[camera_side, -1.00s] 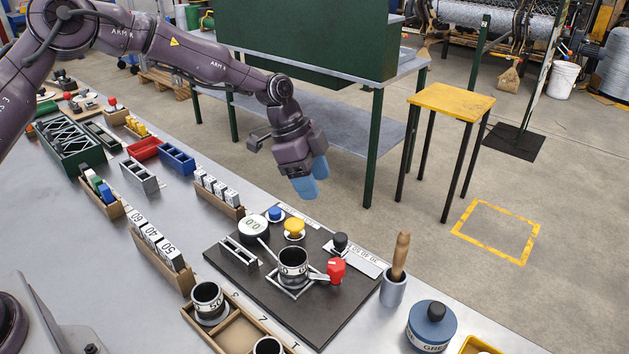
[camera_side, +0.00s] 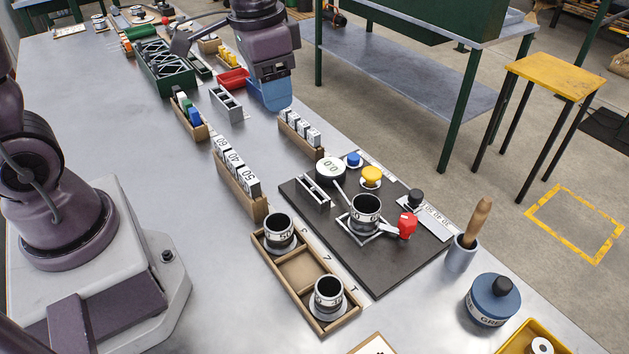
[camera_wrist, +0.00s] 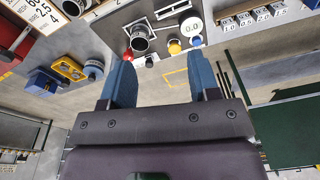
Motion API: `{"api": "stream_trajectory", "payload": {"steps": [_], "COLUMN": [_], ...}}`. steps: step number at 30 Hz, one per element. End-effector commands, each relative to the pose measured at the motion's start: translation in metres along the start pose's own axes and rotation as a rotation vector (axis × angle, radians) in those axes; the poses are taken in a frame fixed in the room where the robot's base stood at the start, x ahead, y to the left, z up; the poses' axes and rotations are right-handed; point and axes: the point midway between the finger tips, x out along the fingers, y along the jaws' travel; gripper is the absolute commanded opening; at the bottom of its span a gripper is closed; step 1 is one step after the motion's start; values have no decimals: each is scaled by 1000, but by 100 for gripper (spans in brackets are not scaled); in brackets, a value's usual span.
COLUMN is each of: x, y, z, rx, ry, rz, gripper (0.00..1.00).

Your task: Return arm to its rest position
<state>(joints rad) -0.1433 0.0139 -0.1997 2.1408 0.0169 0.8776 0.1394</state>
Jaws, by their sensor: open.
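My gripper (camera_side: 270,92) is empty, with blue fingers pointing down in the side view. On the board, a black cup (camera_side: 366,213) stands in a square metal frame, beside a red knob (camera_side: 406,226). The cup also shows in the wrist view (camera_wrist: 143,40), apart from the fingers.
A wooden tray (camera_side: 292,292) holds two black cups, with its middle compartment empty. A handled tool stands in a grey holder (camera_side: 461,254) near a blue round container (camera_side: 492,300). Racks of numbered blocks (camera_side: 240,185) and small bins stand left. A yellow-topped stool (camera_side: 556,75) is beyond the bench.

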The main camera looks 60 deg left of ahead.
Motion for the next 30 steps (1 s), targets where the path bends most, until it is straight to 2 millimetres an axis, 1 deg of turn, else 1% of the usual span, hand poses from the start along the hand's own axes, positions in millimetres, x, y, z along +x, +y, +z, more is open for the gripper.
{"api": "stream_trajectory", "payload": {"steps": [1, 6, 9, 12, 15, 19, 30], "x": [-14, -44, -55, -65, -75, -85, -86], "y": [-1, -1, 1, 3, 4, 6, 7], "z": [17, 68, 91, 105, 111, 112, 111], "rx": [-46, -179, -215, -221, -220, -211, -204], "ry": [29, 127, 198, 268, 330, 378, 381], "rz": [-20, -45, -43, -38, -34, -35, -35], "gripper": [56, 56, 56, 56, 56, 56, 56]}}
